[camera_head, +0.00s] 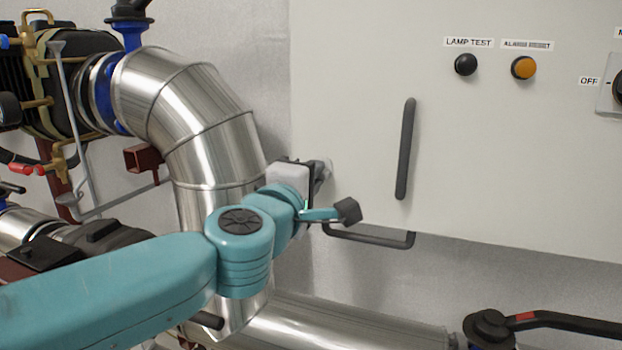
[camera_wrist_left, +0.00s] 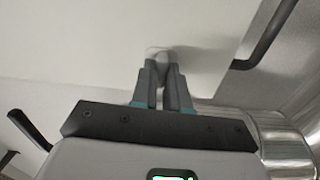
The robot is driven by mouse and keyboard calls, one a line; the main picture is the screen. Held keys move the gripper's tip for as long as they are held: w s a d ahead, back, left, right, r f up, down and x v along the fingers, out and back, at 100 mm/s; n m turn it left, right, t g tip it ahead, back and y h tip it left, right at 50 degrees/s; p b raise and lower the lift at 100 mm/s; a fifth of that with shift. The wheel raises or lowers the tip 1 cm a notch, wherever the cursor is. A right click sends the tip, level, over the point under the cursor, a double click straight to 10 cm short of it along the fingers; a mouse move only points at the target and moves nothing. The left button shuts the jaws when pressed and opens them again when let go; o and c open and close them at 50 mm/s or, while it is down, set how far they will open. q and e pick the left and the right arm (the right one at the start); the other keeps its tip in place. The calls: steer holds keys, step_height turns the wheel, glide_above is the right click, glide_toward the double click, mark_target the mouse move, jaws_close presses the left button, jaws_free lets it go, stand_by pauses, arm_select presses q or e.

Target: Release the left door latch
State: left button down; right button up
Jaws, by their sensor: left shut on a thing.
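The left door latch (camera_head: 326,168) is a small grey piece at the left edge of the pale cabinet door (camera_head: 350,60), mostly hidden behind my left gripper (camera_head: 315,176). In the left wrist view, the two grey fingers of my left gripper (camera_wrist_left: 164,72) are close together, with their tips at a small, pale rounded latch piece (camera_wrist_left: 157,51). They are shut on it. How far the latch is turned cannot be told. My right gripper is in neither view.
A dark vertical door handle (camera_head: 405,148) stands to the right of the latch. A dark bent bar (camera_head: 372,237) runs below the cabinet. A large shiny pipe elbow (camera_head: 190,110) is close beside my left wrist. A black lever (camera_head: 560,322) is at lower right.

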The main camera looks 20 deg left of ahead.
arm_select(q)
steer(key=shift+n, duration=0.4)
steer(key=c, duration=1.1)
jaws_free()
steer(key=shift+w, duration=0.1)
steer(key=s, duration=1.6)
steer(key=shift+s+a, duration=0.2)
steer(key=shift+a, duration=0.05)
